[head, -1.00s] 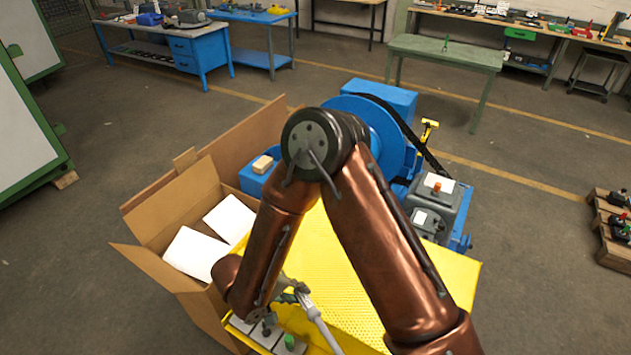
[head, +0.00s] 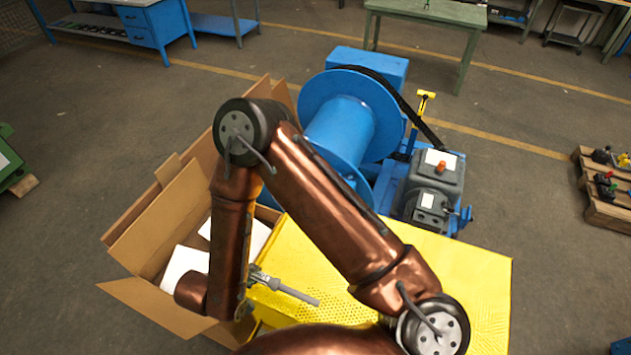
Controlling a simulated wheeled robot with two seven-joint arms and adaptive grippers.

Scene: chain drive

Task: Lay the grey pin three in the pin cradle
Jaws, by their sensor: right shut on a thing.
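My right gripper (head: 264,280) is over the near left part of the yellow perforated bench top (head: 465,270). It is shut on a grey pin (head: 298,294), a slim rod that sticks out of the jaws to the right and slightly toward me. The pin appears to be above the yellow surface; its exact height is hard to judge. I cannot make out the pin cradle; my copper-coloured right arm covers much of the bench's near side. My left gripper is not in view.
A blue drum machine (head: 340,135) with a grey motor (head: 432,190) stands behind the bench. An open cardboard box (head: 150,265) with white contents is at the left. The right part of the bench top looks clear. A wooden pallet (head: 603,195) lies at the far right.

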